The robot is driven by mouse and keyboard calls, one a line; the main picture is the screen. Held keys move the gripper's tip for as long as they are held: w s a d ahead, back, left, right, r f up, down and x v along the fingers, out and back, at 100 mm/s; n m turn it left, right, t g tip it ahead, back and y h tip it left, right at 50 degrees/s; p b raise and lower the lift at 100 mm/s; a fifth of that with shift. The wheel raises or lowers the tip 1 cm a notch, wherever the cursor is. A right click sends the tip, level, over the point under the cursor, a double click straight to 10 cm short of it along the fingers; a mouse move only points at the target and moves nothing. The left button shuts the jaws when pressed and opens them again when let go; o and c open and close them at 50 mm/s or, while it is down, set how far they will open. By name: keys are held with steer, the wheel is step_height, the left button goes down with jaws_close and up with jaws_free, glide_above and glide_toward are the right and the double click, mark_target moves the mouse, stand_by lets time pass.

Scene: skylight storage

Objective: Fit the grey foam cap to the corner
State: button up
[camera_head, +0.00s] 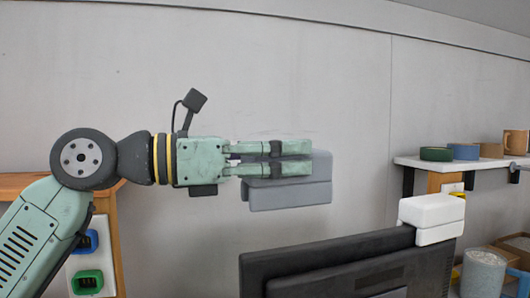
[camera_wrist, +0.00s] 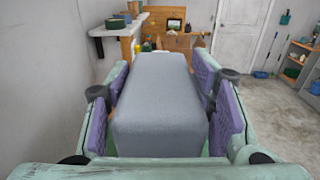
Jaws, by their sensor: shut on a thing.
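My gripper (camera_head: 300,157) is shut on the grey foam cap (camera_head: 290,194), a block with a slot or step along its side. In the wrist view the grey cap (camera_wrist: 155,110) lies between the two purple finger pads, its long side pointing away from the camera. In the head view the cap hangs in the air above a dark flat panel (camera_head: 350,262), apart from it. The panel's upper left corner (camera_head: 246,258) is bare and lies below and left of the cap. A white foam cap (camera_head: 432,216) sits on its upper right corner.
The wall behind the cap is bare.

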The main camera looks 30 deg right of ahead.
steer(key=shift+s+r, duration=0.1)
steer(key=shift+s, duration=0.15)
steer(key=b, duration=0.5)
glide_above(281, 250)
steer(key=shift+f, duration=3.1)
steer(key=shift+f+b, duration=1.8)
steer(key=shift+f, duration=0.2)
steer(key=o, duration=1.1)
steer(key=shift+o, duration=0.5)
steer(key=shift+o, duration=0.8)
